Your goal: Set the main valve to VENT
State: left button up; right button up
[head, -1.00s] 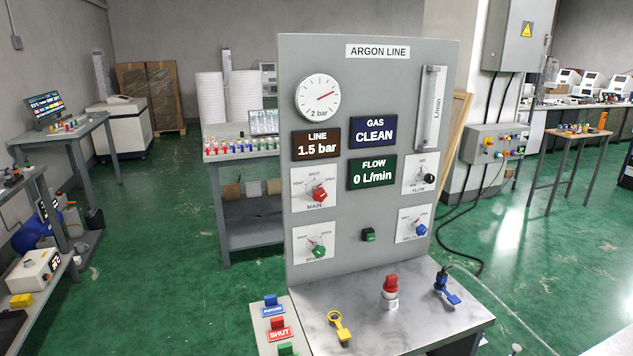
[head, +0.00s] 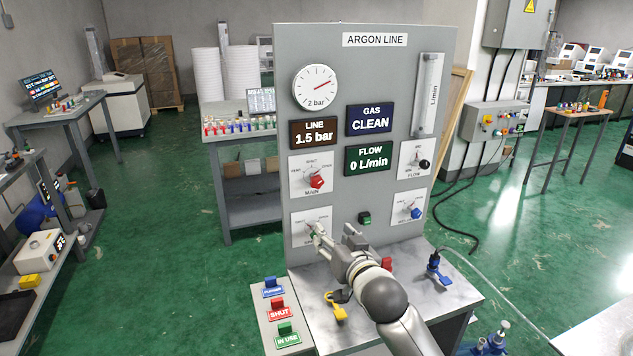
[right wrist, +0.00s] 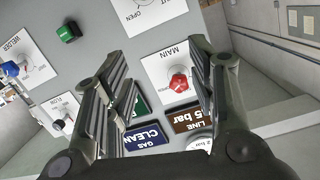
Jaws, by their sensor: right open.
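The main valve is a red knob (head: 317,182) on a white plate marked MAIN, at the left of the grey ARGON LINE panel (head: 345,60). The plate has VENT at left and OPEN at right; I cannot tell surely which mark the knob points to. My right gripper (head: 335,233) is open and empty, in front of the panel below the main knob, partly over the lower left valve plate. In the right wrist view the red knob (right wrist: 179,84) shows upside down between the spread fingers (right wrist: 158,60), beyond them and apart. My left gripper is not in view.
The gauge (head: 316,87) and screens reading 1.5 bar, CLEAN and 0 L/min are above. Other valves include a black flow knob (head: 424,164) and a blue knob (head: 415,212). A yellow item (head: 337,308) and blue item (head: 434,262) lie on the bench. Tags (head: 280,311) stand at left.

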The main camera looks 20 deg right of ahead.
jog(key=t, duration=0.2)
send_near(318, 184)
jog(key=w+p, duration=0.1)
jog(key=w, duration=0.3)
jog(key=w+p, duration=0.1)
jog(key=w, duration=0.4)
jog(key=shift+w+r+p, duration=0.2)
jog(key=shift+r+p, duration=0.05)
jog(key=shift+p, duration=0.15)
jog(key=shift+w+a+f, duration=0.1)
jog(key=shift+w+f, duration=0.05)
jog(key=shift+w, duration=0.6)
jog(key=c, duration=1.1)
jog(key=shift+o, duration=0.2)
